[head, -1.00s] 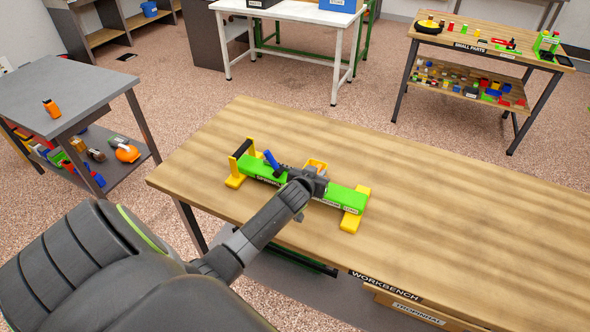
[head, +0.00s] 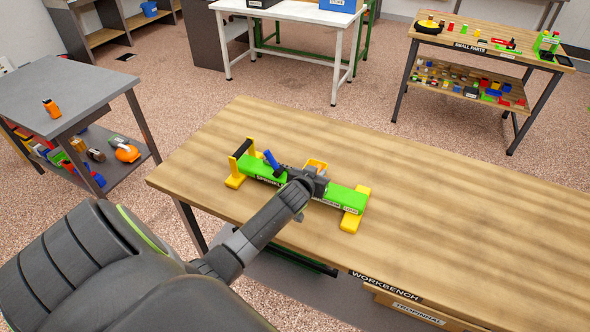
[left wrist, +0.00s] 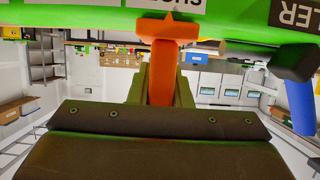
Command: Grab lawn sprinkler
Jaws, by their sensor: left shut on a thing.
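The lawn sprinkler (head: 345,197) is a long green bar with white labels, yellow feet at both ends and a blue part near its left end. It lies across the left part of the wooden workbench (head: 430,210). My left gripper (head: 311,180) is over its middle and shut on it, hiding part of the bar. In the left wrist view, the green labelled body (left wrist: 70,19) crosses the top, with an orange part (left wrist: 165,62) below it at the jaws. The exact contact is hard to make out. My right gripper is not in view.
The workbench is clear to the right of the sprinkler. A grey table (head: 65,85) with an orange bottle (head: 50,108) stands at left. A white table (head: 290,12) is at the back, and a small parts table (head: 480,42) holds several small items at back right.

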